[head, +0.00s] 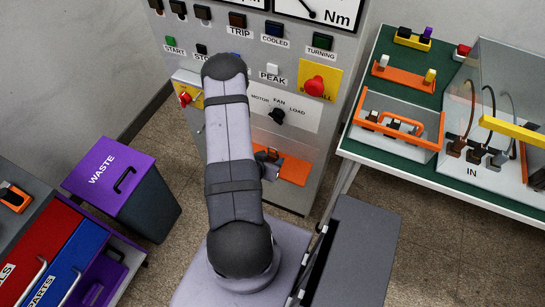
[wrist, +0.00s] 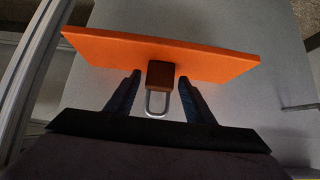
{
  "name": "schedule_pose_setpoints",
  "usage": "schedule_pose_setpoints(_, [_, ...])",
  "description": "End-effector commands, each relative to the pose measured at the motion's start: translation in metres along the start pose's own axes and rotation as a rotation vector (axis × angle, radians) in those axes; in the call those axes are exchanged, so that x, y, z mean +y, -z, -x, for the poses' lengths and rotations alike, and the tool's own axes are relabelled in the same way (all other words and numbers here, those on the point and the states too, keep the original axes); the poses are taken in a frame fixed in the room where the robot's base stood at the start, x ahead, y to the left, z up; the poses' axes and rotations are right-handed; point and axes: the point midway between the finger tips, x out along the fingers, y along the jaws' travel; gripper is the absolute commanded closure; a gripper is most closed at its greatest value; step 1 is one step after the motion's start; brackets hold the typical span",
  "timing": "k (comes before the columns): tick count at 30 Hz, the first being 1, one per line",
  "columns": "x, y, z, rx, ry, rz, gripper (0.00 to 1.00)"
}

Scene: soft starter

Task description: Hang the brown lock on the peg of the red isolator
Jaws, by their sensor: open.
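The brown lock (wrist: 160,75) shows in the wrist view against the near edge of an orange shelf (wrist: 95,48), with its silver shackle pointing toward me. My gripper (wrist: 159,80) is open, one dark finger on each side of the lock. I see gaps beside the lock, so the fingers do not look closed on it. In the head view the orange shelf (head: 294,168) is on the cabinet's lower front; my arm hides part of it and most of my gripper. The red isolator (head: 185,97) sits on a yellow plate at the cabinet's left; its peg is too small to make out.
The grey cabinet (head: 330,130) also carries a red emergency button (head: 314,86) and a black selector knob (head: 277,116). A green-topped bench (head: 385,160) with trays stands at right. A purple-lidded waste bin (head: 100,172) and a red drawer unit (head: 38,250) are at left.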

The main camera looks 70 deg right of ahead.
Motion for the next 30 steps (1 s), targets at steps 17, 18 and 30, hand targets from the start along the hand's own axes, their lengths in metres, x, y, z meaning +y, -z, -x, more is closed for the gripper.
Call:
schedule_pose_setpoints(17, [0.000, 0.010, 0.009, 0.001, 0.000, -0.001, 0.82])
schedule_pose_setpoints(18, [0.000, 0.014, 0.013, 0.001, 0.000, -0.001, 0.82])
schedule_pose_setpoints(30, [0.000, 0.066, 0.061, 0.002, 0.000, -0.001, 0.82])
